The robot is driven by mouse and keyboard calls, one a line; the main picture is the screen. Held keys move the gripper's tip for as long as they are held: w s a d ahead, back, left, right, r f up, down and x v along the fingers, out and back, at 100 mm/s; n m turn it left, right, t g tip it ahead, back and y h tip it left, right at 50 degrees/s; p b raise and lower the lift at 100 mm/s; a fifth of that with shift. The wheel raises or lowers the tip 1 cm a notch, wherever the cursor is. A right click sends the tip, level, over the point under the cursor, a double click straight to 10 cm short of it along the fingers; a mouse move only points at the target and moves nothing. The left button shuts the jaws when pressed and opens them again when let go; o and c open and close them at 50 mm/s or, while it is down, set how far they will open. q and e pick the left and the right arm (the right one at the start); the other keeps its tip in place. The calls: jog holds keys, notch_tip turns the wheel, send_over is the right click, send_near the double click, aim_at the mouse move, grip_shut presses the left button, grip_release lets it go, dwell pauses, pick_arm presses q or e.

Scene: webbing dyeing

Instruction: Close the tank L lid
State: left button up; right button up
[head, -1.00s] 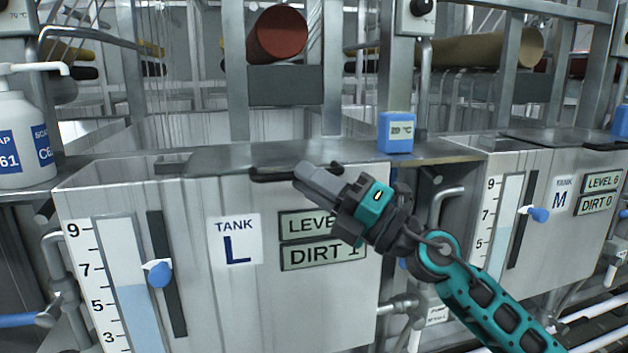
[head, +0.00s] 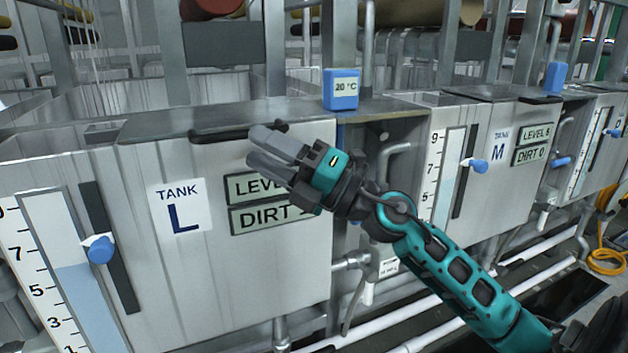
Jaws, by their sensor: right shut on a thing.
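Tank L (head: 120,215) is the grey metal tank at the left, with a "TANK L" label on its front. Its lid (head: 170,124) is a dark metal panel that looks nearly flat along the top front of the tank. A black bar handle (head: 215,134) runs along the lid's front edge. My right gripper (head: 262,148) is at the right part of this handle, shut on it; the fingers hide the exact contact. My left gripper is not in view.
A blue 20 °C box (head: 341,90) stands on the ledge just right of the lid. Tank M (head: 475,165) is further right. A level gauge with a blue knob (head: 99,249) is on tank L's front. Pipes run below.

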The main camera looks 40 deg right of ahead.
pick_arm(q)
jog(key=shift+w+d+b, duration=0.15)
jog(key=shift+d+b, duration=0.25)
jog(key=shift+b, duration=0.05)
pick_arm(e)
jog(key=v, duration=1.1)
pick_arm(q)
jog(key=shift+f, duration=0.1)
